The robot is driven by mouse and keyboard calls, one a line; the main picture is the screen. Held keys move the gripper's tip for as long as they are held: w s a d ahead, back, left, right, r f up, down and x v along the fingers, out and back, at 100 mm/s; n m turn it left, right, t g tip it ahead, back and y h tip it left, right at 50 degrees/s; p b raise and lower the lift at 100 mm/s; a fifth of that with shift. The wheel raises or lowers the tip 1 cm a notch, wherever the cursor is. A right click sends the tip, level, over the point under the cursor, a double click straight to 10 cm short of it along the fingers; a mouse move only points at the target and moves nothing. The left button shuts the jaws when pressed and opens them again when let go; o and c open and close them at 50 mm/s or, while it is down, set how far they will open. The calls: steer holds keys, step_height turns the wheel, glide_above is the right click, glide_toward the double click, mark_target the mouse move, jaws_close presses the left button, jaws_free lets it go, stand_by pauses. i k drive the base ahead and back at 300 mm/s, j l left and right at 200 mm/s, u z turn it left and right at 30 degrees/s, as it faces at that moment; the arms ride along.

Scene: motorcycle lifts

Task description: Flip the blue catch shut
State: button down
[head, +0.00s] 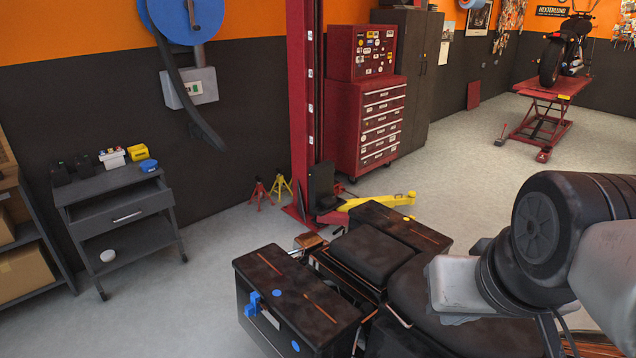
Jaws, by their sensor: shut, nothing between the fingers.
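The blue catch (254,303) is on the upper front side of a black side case (300,297), just below its lid edge. It is small, and I cannot tell clearly whether its lever is up or down. The case lid looks closed and has brown strips on top. The case is at the rear of a motorcycle with a black seat (372,256). My gripper is not in view; only links of my arm show at the right, over the motorcycle and to the right of the catch.
A second black case (402,228) is on the motorcycle's far side. A grey cart (118,213) with an open shelf stands at the left. A red lift post (305,110) and red tool chest (378,120) stand behind. The floor between cart and case is clear.

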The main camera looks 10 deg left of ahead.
mark_target(252, 308)
steer(key=i+j, duration=0.1)
steer(key=j, duration=0.35)
steer(key=i+j+z, duration=0.1)
steer(key=j, duration=0.35)
steer(key=i+j, duration=0.15)
steer(key=j, duration=0.35)
steer(key=i+j+z, duration=0.1)
steer(key=j, duration=0.85)
steer(key=i+z, duration=0.05)
steer(key=i, duration=0.05)
